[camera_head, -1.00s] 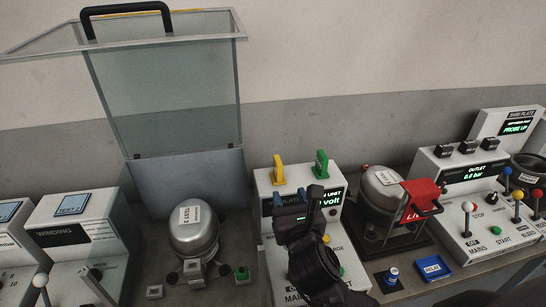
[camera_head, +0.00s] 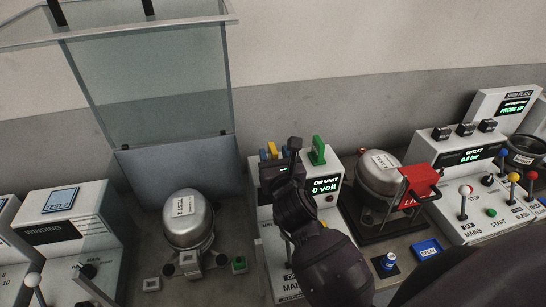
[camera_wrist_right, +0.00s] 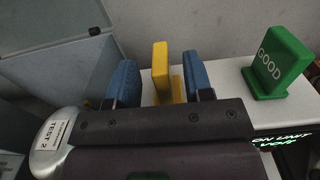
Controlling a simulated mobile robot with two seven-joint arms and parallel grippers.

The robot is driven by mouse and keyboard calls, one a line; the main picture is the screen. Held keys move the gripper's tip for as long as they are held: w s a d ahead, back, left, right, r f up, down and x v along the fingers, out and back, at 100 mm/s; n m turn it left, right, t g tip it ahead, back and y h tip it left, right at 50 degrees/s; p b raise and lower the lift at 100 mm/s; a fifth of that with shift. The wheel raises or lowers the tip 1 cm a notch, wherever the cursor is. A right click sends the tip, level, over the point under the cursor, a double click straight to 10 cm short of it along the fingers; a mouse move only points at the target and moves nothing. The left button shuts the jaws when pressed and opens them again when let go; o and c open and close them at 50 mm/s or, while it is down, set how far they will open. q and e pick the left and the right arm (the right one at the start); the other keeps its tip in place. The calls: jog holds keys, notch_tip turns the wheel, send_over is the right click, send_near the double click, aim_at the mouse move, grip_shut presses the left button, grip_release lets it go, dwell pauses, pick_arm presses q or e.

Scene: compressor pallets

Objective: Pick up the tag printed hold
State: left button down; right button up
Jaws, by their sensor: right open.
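A yellow tag (camera_wrist_right: 160,72) stands upright on top of the white unit (camera_head: 322,200). No print can be read on it from here; in the head view only a small part of the yellow tag (camera_head: 272,148) shows. My right gripper (camera_wrist_right: 161,80) is open, with one blue finger pad on each side of the yellow tag. A gap shows between tag and pads, smaller on the right. In the head view my right gripper (camera_head: 274,153) covers much of the unit's top. A green tag (camera_wrist_right: 279,64) reading GOOD stands to the right. My left gripper is not in view.
A silver compressor (camera_head: 188,220) labelled TEST 2 stands left, before an open clear-panelled lid (camera_head: 160,90). Another compressor (camera_head: 378,172) with a red part (camera_head: 420,184) stands right of the unit. Free room lies above the unit.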

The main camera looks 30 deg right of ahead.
aim_at(271, 144)
jog(key=shift+x, duration=1.9)
jog(key=shift+c, duration=0.5)
grip_shut()
